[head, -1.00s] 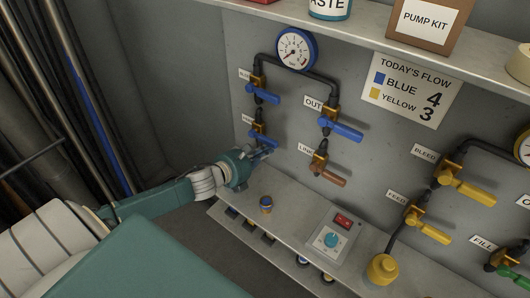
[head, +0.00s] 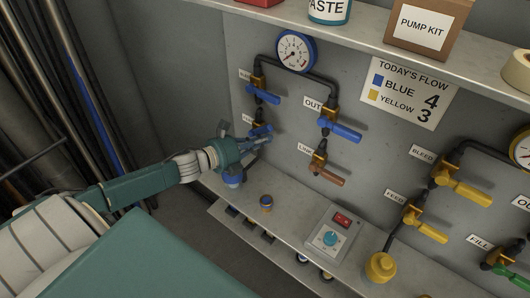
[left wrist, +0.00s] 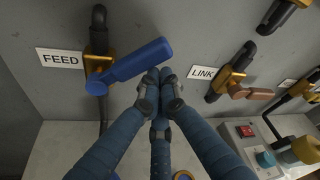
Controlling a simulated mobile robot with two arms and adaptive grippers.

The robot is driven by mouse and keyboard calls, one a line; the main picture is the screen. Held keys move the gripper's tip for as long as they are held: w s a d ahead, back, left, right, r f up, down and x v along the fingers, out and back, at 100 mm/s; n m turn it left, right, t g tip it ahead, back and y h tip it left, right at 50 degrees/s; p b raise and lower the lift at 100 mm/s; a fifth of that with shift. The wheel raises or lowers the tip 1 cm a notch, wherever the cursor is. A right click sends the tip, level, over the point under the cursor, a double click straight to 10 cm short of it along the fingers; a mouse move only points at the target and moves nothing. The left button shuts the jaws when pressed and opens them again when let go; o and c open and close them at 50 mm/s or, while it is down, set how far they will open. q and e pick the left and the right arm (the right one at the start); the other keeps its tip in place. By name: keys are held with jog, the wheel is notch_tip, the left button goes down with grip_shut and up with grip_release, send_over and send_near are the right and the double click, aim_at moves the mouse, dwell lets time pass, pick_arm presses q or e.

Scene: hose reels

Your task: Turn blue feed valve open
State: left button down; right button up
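The blue feed valve shows in the left wrist view as a brass body (left wrist: 98,64) next to a FEED label (left wrist: 60,58), with a flat blue handle (left wrist: 132,65) tilted up toward the right. In the head view its handle (head: 262,131) sits low on the left of the panel, partly covered by my gripper. My left gripper (head: 268,138) is at this handle. In the left wrist view its fingers (left wrist: 160,82) are drawn together, with the tips at the handle's lower edge and nothing seen between them. My right gripper is not in view.
A LINK valve with a brown handle (head: 328,175) is to the right, and an OUT valve with a blue handle (head: 341,130) is above it. Yellow-handled valves (head: 466,190) are farther right.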

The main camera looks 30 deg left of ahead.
pick_arm(q)
jog(key=a+r+n, duration=0.1)
jog(key=r+n+h+b, duration=0.1)
jog(key=n, duration=0.1)
jog(key=shift+w+a+r+t, duration=0.15)
jog(key=shift+a+t, duration=0.15)
jog(key=shift+a, duration=0.05)
jog(key=shift+w+a+r+n+t+h+b, duration=0.1)
jog(key=shift+a+r+n+t+h+b, duration=0.15)
jog(key=shift+a+r+n+b, duration=0.4)
jog(key=shift+s+a+n+t+h+b, duration=0.15)
jog(key=shift+a+n+t, duration=0.2)
jog(key=shift+n, duration=0.6)
jog(key=shift+w+a+r+n+t+h+b, duration=0.2)
jog(key=shift+a+r+n+b, duration=0.3)
jog(key=shift+n, duration=0.3)
jog(key=shift+f, duration=0.25)
